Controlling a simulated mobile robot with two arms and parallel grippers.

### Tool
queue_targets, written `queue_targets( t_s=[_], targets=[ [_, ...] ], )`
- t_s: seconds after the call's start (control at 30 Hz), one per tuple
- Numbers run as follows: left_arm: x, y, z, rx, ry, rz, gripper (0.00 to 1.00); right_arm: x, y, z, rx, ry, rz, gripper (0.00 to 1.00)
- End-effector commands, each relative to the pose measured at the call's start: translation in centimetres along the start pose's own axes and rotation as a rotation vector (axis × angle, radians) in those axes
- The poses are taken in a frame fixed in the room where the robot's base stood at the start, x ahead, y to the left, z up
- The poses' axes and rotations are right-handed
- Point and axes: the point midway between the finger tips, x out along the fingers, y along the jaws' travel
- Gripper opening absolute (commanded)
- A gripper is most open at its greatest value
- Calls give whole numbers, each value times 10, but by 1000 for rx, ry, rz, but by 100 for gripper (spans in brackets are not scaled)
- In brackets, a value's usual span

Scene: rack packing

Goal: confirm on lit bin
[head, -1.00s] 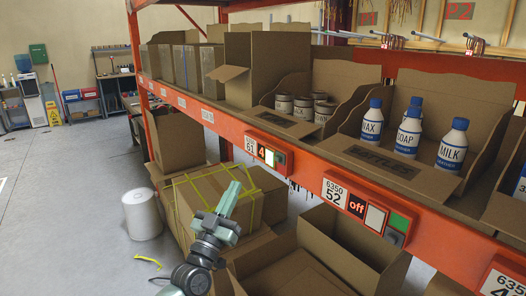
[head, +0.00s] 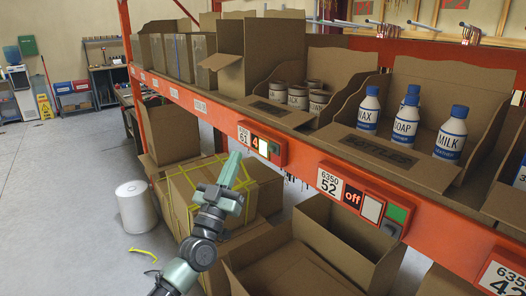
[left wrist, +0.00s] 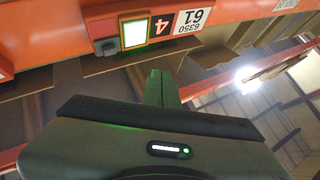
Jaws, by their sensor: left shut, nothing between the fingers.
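The bin module (head: 277,153) labelled 61 is on the orange shelf beam, below the box of cans (head: 268,110). In the left wrist view the lit button (left wrist: 135,33) and the 4 display (left wrist: 162,26) appear upside down near the top. My left gripper (head: 234,158) is shut and empty, its tips pointing up, just left of and slightly below the module. In the wrist view its fingers (left wrist: 160,88) are below the button, apart from it. My right gripper is not in view.
Another module (head: 372,206) labelled 52 reads "off", with a green part. White bottles (head: 405,123) stand in the box above it. Open cartons (head: 335,240) and a yellow-strapped carton (head: 195,195) stand below the beam. A white roll (head: 136,207) is on the floor.

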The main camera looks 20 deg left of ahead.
Motion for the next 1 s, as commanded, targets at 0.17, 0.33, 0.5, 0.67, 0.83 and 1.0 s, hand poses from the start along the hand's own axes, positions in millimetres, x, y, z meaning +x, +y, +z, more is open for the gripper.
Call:
queue_targets(
  t_s=[0.17, 0.33, 0.5, 0.67, 0.83, 1.0],
  targets=[
    [18, 13, 14, -2, 3, -1, 0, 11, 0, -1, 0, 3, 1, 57],
    [30, 22, 22, -2, 1, -1, 0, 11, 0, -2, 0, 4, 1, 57],
    [36, 26, 26, -2, 0, -1, 0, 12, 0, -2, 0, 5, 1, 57],
    [37, 27, 26, -1, 1, 0, 0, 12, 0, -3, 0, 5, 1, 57],
    [36, 27, 26, -1, 0, 0, 0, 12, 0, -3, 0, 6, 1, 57],
    [36, 26, 26, -1, 0, 0, 0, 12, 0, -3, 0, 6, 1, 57]
  ],
)
